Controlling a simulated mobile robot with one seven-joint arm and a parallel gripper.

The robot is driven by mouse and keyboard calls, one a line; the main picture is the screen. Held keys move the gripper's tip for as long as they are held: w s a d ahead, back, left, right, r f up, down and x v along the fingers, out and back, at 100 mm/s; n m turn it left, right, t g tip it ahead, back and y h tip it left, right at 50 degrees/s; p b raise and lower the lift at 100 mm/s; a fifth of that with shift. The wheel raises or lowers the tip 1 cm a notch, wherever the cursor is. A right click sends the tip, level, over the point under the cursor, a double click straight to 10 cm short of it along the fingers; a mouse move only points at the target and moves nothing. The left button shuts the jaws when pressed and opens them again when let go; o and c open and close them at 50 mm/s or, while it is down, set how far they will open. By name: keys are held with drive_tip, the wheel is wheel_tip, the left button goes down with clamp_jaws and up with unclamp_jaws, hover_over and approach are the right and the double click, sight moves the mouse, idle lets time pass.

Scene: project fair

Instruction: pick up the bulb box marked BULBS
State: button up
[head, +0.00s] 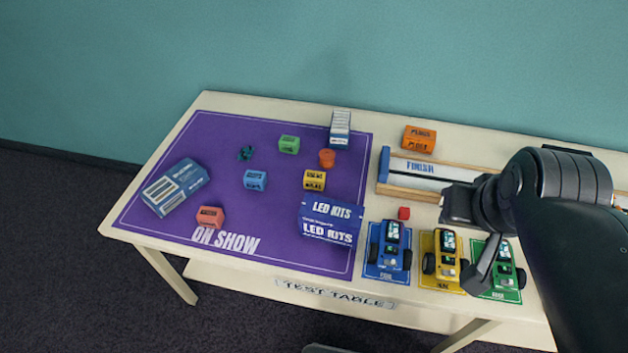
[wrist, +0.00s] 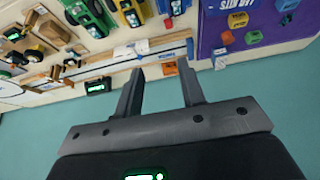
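Several small boxes stand on the purple mat (head: 235,130) in the head view. Their lettering is too small to read surely, so I cannot tell which is marked BULBS. They are a yellow box (head: 314,180), a blue box (head: 255,180), a green box (head: 289,144) and a salmon-red box (head: 210,216). The yellow box also shows in the wrist view (wrist: 237,20), with the green box (wrist: 253,37) beside it. My gripper (wrist: 160,78) is open and empty, its fingers apart over the back of the table, right of the mat.
An orange box (head: 419,138), apparently marked PLUGS, stands behind the FINISH track (head: 420,168). A LED KITS box (head: 331,219), a large blue box (head: 175,187), a white box (head: 340,128) and an orange cup (head: 327,158) surround the small boxes. Toy cars (head: 390,250) stand at the front right.

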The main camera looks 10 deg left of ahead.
drive_tip(key=shift+o, duration=0.5)
drive_tip(key=o, duration=0.9)
